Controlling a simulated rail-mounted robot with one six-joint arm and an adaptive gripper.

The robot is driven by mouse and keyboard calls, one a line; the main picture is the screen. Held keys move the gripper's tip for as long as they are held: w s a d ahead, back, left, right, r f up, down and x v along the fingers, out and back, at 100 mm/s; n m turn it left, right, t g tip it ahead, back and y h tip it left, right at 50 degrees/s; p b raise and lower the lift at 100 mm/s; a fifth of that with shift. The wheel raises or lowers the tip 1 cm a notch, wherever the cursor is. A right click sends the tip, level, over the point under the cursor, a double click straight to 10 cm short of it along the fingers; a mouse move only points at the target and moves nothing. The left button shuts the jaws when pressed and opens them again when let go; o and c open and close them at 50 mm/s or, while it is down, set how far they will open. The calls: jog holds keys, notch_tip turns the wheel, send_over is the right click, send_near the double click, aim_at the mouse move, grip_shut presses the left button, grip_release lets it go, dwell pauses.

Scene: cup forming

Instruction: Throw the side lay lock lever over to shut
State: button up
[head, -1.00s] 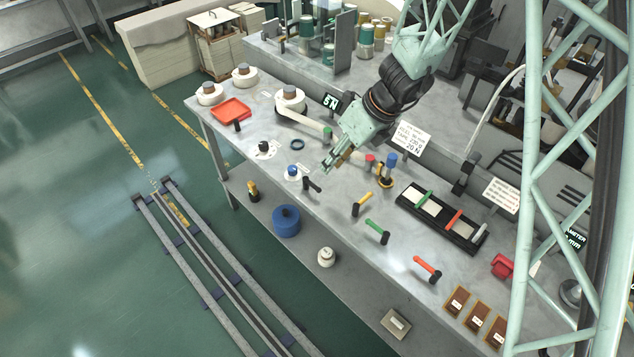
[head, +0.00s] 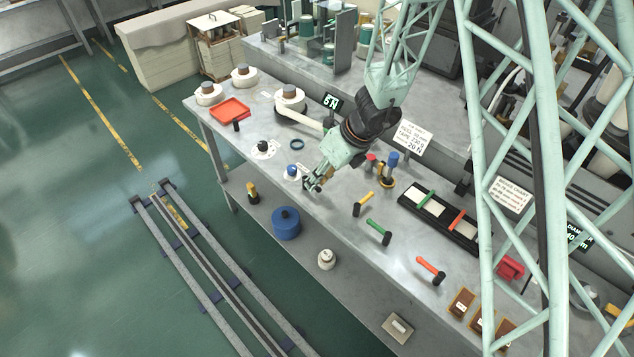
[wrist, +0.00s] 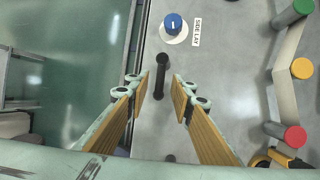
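The side lay lock lever (wrist: 159,80) is a short black lever with a round knob at its upper end in the wrist view. It lies on the grey bench beside the blue side lay knob (wrist: 172,24) and its printed label (wrist: 196,32). My gripper (wrist: 164,80) is open over it, with one tan-padded finger on each side and visible gaps to the lever. In the head view my gripper (head: 312,184) is low over the bench, just right of the blue knob (head: 292,170), and largely hides the lever. The gripper's height above it is hard to tell.
Red, green and yellow knobs (wrist: 302,68) stand along a pale bar at the right of the wrist view. Yellow (head: 364,198), green (head: 377,229) and orange (head: 428,267) handled levers lie to the right on the bench. The bench's front edge is close by.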

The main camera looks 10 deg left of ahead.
jog(key=shift+a+f, duration=0.1)
jog(key=shift+f, duration=0.15)
grip_shut()
